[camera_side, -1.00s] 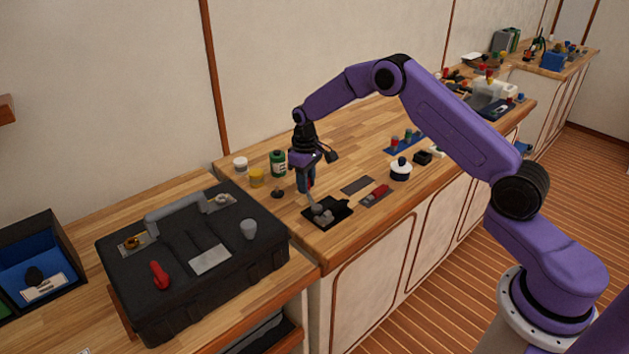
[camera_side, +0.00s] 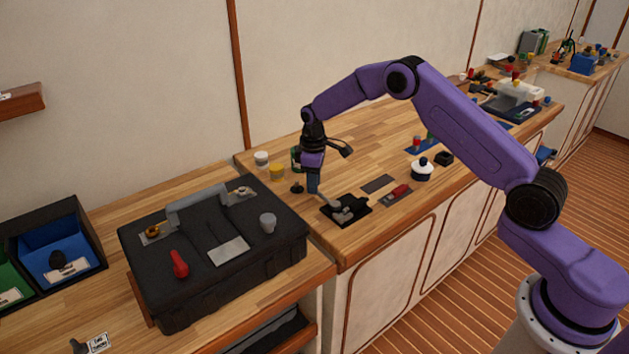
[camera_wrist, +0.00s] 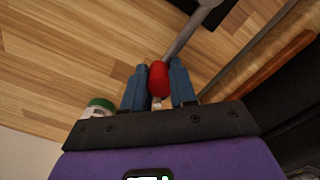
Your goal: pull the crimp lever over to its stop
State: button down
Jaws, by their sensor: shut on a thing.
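The crimp lever has a red knob (camera_wrist: 158,78) and a grey shaft (camera_wrist: 182,38), seen in the wrist view. My gripper (camera_wrist: 158,88) is shut on the red knob, a blue finger on each side. In the side view my gripper (camera_side: 313,186) is low over the bench, left of the crimp tool's black base (camera_side: 358,214). The grey lever (camera_side: 328,205) leans left from the grey mechanism on that base toward my fingers. The knob is hidden by the fingers in the side view.
A black toolbox (camera_side: 190,290) stands close on the left. A green jar (camera_side: 295,158), a yellow-banded jar (camera_side: 277,171) and a small dark knobbed item (camera_side: 297,188) are near my gripper. A white pot (camera_side: 422,172) and a red-handled tool (camera_side: 400,190) lie to the right.

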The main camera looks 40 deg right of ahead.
jog(key=shift+a+r, duration=0.1)
jog(key=c, duration=0.9)
grip_release()
notch_tip(320, 180, up, 17)
jog(key=shift+r, duration=0.2)
